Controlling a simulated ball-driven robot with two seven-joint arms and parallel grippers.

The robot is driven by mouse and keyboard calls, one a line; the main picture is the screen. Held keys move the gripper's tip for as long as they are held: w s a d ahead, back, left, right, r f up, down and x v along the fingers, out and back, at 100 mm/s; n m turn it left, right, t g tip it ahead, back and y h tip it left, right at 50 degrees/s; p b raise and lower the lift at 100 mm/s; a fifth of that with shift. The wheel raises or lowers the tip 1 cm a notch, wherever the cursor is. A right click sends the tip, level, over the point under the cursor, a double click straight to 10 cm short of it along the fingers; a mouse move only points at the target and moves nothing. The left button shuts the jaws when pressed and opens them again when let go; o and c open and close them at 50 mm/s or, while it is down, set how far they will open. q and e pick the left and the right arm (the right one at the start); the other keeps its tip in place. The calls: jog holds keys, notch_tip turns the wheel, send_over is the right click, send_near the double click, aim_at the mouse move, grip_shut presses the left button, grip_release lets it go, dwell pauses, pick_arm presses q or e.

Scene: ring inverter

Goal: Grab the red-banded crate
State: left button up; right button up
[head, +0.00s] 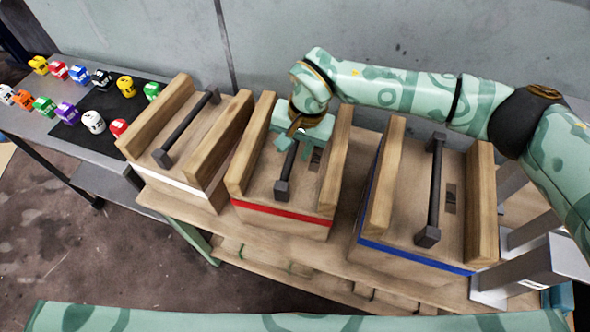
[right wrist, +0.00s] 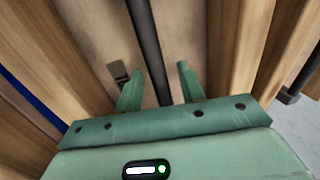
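The red-banded crate (head: 282,213) stands in the middle of three wooden crates, with a red stripe along its front edge and a dark bar handle (head: 286,172) running front to back across its top. My right gripper (head: 294,147) is over the far half of this crate, pointing down at the handle. In the right wrist view, the two green fingers of the gripper (right wrist: 158,82) are apart, with the dark handle bar (right wrist: 150,55) between them. A gap shows on both sides of the bar. My left gripper is not in view.
A white-banded crate (head: 183,187) stands to the left and a blue-banded crate (head: 415,257) to the right, close by on the wooden bench (head: 322,262). A grey table (head: 32,122) at the left holds several small coloured items. A grey wall (head: 420,35) stands behind.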

jog(key=shift+f, duration=0.25)
grip_shut()
dwell(1.2)
jog(key=shift+w+a+r, duration=0.1)
jog(key=shift+r, duration=0.05)
